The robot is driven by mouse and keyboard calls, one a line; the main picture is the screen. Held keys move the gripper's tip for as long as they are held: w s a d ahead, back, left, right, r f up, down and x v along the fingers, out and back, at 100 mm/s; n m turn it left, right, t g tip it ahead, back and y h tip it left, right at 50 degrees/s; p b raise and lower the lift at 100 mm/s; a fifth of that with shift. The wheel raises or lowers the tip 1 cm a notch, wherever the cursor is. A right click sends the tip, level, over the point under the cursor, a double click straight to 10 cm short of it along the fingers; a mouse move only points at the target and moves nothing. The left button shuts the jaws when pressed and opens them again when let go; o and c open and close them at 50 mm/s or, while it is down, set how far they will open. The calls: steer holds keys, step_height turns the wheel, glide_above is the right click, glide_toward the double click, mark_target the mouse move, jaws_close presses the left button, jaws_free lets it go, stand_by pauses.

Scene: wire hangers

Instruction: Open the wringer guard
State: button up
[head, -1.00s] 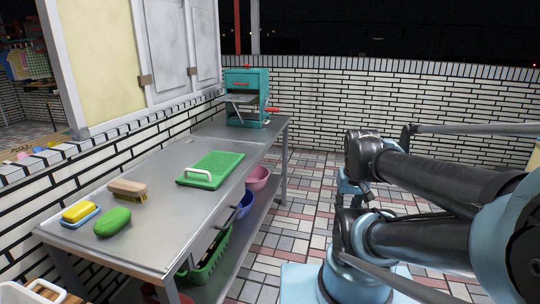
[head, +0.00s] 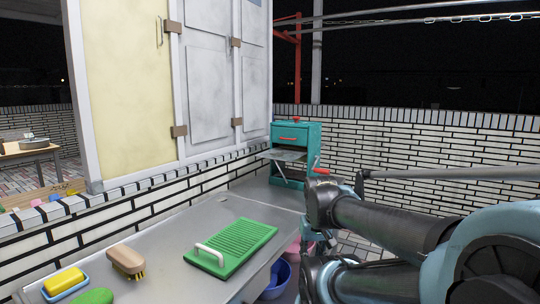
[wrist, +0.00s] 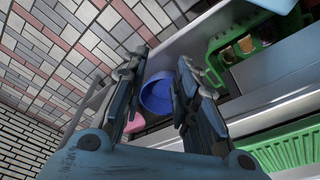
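The teal wringer (head: 296,150) stands at the far end of the metal counter in the head view. It has a red handle on its front, a red knob on top and a red crank at its right side. A grey tray or plate sticks out at its front left. I cannot tell which part is the guard. My gripper (wrist: 158,62) shows in the wrist view with its two fingers apart and nothing between them. It points down past the counter's edge, away from the wringer. The wringer is not in the wrist view.
On the counter (head: 190,225) lie a green washboard (head: 235,247), a brush (head: 126,260) and a yellow sponge (head: 64,281). A blue basin (wrist: 158,95) and a green crate (wrist: 250,40) are below. A tiled wall stands behind. My arm fills the right side.

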steer(key=shift+w, duration=0.5)
steer(key=shift+s, duration=0.1)
steer(key=w+d+r+n+t+h, duration=0.2)
steer(key=w+r+h, duration=0.1)
steer(key=w+r, duration=0.6)
steer(key=w+d+r+n+t+h, duration=0.25)
steer(key=w+r, duration=0.45)
steer(key=w, duration=0.4)
steer(key=w+a+r+n+t+h, duration=0.25)
steer(key=w+a+r, duration=0.45)
steer(key=w, duration=0.4)
steer(key=w+a+r+n+t+h, duration=0.1)
steer(key=w+a+r+n+t, duration=0.25)
steer(key=w+a+r, duration=0.55)
glide_toward(287, 136)
steer(key=w+d+f, duration=0.2)
steer(key=d, duration=0.1)
steer(key=w+d, duration=0.1)
steer(key=d, duration=0.1)
steer(key=shift+d+f, duration=0.1)
steer(key=shift+f, duration=0.3)
